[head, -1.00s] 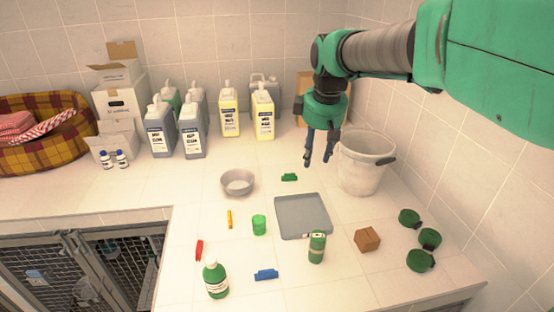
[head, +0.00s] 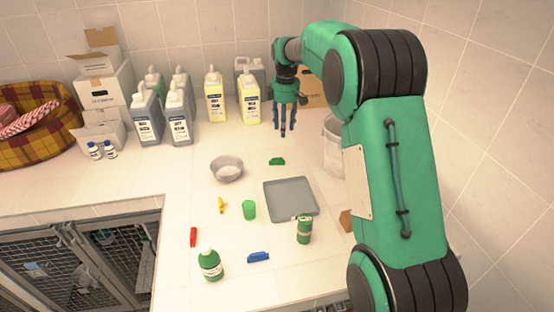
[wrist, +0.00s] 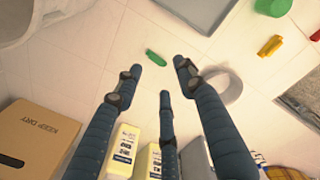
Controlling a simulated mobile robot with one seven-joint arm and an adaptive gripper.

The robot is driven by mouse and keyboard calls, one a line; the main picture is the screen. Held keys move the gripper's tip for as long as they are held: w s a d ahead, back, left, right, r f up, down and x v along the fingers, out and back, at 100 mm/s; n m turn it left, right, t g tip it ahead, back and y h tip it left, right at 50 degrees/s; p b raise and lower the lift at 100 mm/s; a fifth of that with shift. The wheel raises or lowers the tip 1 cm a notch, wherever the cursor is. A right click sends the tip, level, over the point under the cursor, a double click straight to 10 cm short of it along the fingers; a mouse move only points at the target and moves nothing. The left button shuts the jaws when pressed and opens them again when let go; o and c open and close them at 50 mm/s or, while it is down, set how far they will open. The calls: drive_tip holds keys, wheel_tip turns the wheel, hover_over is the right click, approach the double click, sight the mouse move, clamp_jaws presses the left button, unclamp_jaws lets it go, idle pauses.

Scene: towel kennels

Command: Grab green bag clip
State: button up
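The green bag clip (head: 277,161) lies flat on the white tiled counter, behind the grey tray and right of the round bowl. It also shows in the wrist view (wrist: 155,57), just past the fingertips and roughly between them. My gripper (head: 287,130) hangs fingers down above the counter, behind the clip and apart from it. In the wrist view its three dark fingers (wrist: 159,78) are spread open with nothing between them.
The grey tray (head: 291,199) and grey bowl (head: 227,169) flank the clip. Yellow (head: 221,205), red (head: 193,237) and blue (head: 258,257) clips lie farther forward. A white bucket (head: 333,150) stands to the right, partly hidden by my arm. Jugs (head: 215,98) line the back.

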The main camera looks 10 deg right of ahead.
drive_tip(key=n+p, duration=0.2)
hover_over(277, 161)
drive_tip(key=d, duration=0.2)
wheel_tip(277, 161, down, 6)
drive_tip(key=f, duration=0.1)
drive_tip(key=shift+w+r+g, duration=0.25)
drive_tip(key=shift+w+g, duration=0.05)
drive_tip(key=shift+g, duration=0.1)
drive_tip(key=shift+f+b, duration=0.65)
drive_tip(key=shift+f, duration=3.65)
drive_tip(key=shift+a+f, duration=0.1)
drive_tip(key=shift+f, duration=0.05)
drive_tip(key=shift+w+f+b, duration=0.15)
drive_tip(key=shift+f+b, duration=0.2)
drive_tip(key=shift+f, duration=2.1)
drive_tip(key=c, duration=0.9)
